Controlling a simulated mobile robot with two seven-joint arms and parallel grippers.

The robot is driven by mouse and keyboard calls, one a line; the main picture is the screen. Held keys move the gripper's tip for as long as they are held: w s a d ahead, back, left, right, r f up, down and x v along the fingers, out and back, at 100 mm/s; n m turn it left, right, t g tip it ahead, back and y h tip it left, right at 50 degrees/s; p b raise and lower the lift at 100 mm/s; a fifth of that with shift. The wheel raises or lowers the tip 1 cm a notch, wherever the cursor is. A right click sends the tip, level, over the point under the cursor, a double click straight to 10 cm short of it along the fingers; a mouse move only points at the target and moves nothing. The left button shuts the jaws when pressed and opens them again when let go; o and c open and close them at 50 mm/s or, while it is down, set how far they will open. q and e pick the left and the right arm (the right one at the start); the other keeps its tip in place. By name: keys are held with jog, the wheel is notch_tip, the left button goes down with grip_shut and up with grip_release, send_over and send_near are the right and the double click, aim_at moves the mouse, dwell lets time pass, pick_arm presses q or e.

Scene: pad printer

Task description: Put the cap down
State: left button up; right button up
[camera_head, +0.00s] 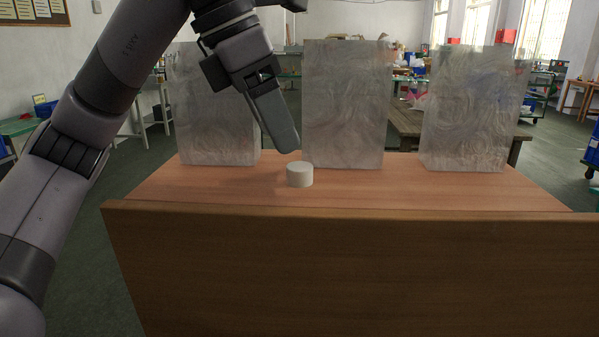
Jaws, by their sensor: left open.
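A small white round cap (300,176) stands upright on the wooden table (400,190), near the middle. My left gripper (288,148) comes down from the upper left, with its fingertip just above and slightly left of the cap. It is open and seen from the side, so one finger largely hides the other. No grip on the cap shows. My right gripper is not in view.
Three grey marbled upright blocks stand along the back of the table: left (215,120), middle (345,110) and right (470,115). A raised wooden board (350,270) runs along the near edge. The tabletop right of the cap is clear.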

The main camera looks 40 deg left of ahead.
aim_at(294, 166)
pick_arm(q)
jog(key=x, duration=0.5)
jog(key=shift+f, duration=0.4)
jog(key=c, duration=1.2)
jog(key=shift+r, duration=0.15)
jog(key=shift+r+p, duration=0.85)
jog(key=shift+p, duration=0.15)
notch_tip(294, 166, up, 5)
jog(key=p, duration=0.4)
jog(key=shift+d, duration=0.1)
notch_tip(294, 166, up, 13)
